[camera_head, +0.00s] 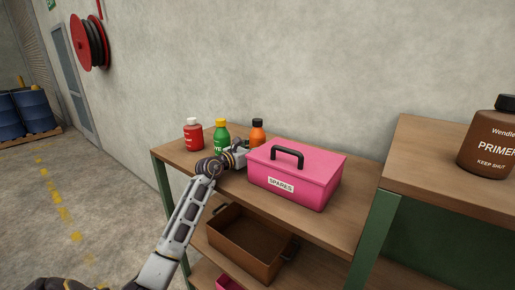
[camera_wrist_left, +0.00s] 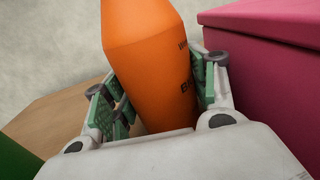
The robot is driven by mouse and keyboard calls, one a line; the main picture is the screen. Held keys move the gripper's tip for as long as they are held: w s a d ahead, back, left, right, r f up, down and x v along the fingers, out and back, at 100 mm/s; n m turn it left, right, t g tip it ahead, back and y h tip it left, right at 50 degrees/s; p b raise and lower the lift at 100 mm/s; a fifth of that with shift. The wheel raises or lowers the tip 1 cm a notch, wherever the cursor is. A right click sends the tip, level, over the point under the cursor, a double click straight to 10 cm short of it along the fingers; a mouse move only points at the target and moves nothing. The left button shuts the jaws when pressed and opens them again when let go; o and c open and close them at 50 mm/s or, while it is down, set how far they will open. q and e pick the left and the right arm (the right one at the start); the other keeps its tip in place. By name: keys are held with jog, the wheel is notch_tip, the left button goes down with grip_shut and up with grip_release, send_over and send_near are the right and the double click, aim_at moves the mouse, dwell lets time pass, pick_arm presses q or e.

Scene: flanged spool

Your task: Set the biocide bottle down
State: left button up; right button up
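The orange bottle (camera_head: 257,134) with a black cap is at the back of the wooden shelf top, and its lower part is hidden by my gripper in the head view. I cannot tell whether the bottle's base touches the shelf top. My right gripper is not in view.
A pink SPARES box (camera_head: 300,176) stands close right of the bottle. A green bottle (camera_head: 221,135) and a red bottle (camera_head: 193,134) stand to its left. A brown open bin (camera_head: 247,245) is on the lower shelf. A brown PRIMER bottle (camera_head: 489,142) stands on the right bench.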

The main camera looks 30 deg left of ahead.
pick_arm(q)
jog(key=shift+o, duration=1.3)
jog(key=shift+r, duration=0.15)
jog(key=shift+b+v, duration=1.3)
jog(key=shift+v, duration=4.75)
